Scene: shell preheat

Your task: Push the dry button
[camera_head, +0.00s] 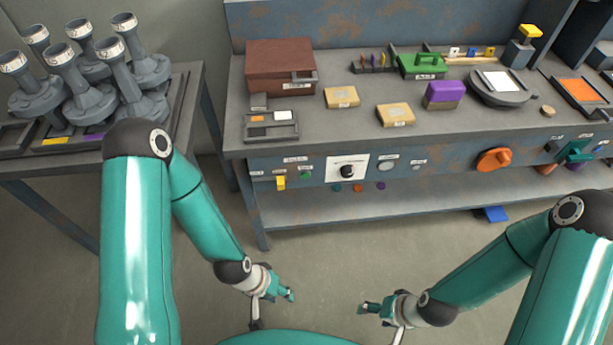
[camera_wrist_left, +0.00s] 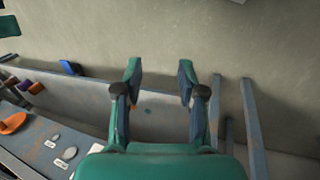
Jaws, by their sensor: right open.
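The workbench's front panel (camera_head: 440,160) carries a yellow switch (camera_head: 281,183), a green button (camera_head: 305,174), a dark dial (camera_head: 347,171) on a white plate, and pale round buttons (camera_head: 387,165). Small labels sit above them but are too small to read, so I cannot tell which one is the dry button. My left gripper (camera_head: 285,292) is low in front of the bench, apart from the panel. The left wrist view shows its two fingers (camera_wrist_left: 160,72) spread with nothing between them. My right gripper (camera_head: 368,307) is open and empty, also low in front of the bench.
An orange knob (camera_head: 493,160) and a teal handle (camera_head: 574,153) stick out of the panel further right. Small coloured knobs (camera_head: 358,188) sit below the dial. A side table (camera_head: 188,95) with grey funnel-like parts (camera_head: 85,75) stands left. The floor before the bench is clear.

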